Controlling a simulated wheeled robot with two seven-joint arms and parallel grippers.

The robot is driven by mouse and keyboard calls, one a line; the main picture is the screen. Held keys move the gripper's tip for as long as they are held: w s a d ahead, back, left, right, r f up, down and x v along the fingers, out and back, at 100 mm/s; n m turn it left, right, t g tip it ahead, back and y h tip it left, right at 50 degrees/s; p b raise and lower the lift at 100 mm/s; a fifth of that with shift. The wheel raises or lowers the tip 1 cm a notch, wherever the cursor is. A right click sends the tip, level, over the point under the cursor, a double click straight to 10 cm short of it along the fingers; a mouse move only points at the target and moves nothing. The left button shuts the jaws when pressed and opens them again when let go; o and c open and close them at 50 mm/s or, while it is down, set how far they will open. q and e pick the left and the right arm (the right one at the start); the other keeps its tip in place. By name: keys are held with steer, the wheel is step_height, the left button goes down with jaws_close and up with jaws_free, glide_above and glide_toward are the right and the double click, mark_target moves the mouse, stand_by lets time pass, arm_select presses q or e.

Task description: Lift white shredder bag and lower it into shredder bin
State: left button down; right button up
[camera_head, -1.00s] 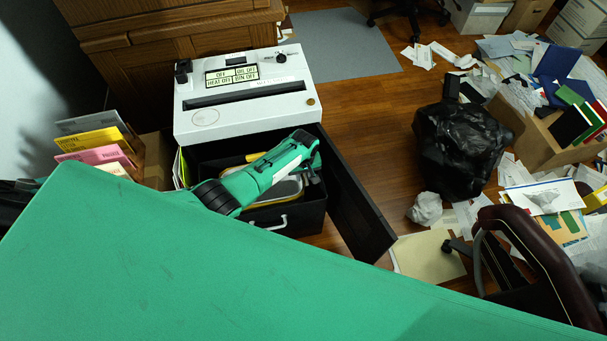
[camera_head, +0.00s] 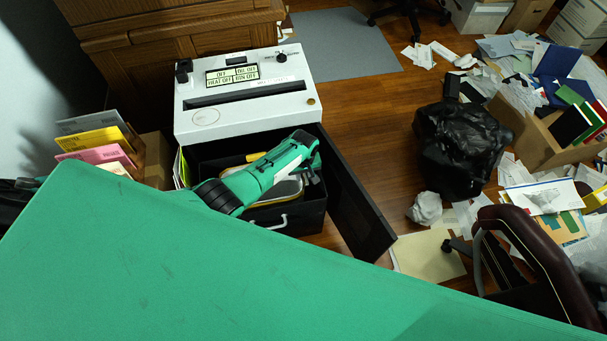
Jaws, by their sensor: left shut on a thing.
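The white shredder (camera_head: 248,112) stands left of centre with its black door swung open to the right. Below its top is the black shredder bin (camera_head: 300,217) with a pale handle on its front. My left arm reaches over the bin from the left. My left gripper (camera_head: 311,166) is at the right part of the bin opening, shut on what appears to be the white shredder bag (camera_head: 287,190). The pale, yellow-edged bag shows in the bin opening, under my forearm. My arm hides much of it and the exact grip. My right gripper is not in view.
The open door (camera_head: 358,205) stands close right of my gripper. A black bag (camera_head: 460,145) and a crumpled white ball (camera_head: 425,208) lie on the floor to the right, near scattered papers. Coloured folders (camera_head: 95,140) stand left of the shredder. A dark chair (camera_head: 535,255) is at lower right.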

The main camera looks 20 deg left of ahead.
arm_select(q)
steer(key=shift+f+b, duration=1)
steer(key=shift+f, duration=0.3)
steer(key=c, duration=1.1)
jaws_free()
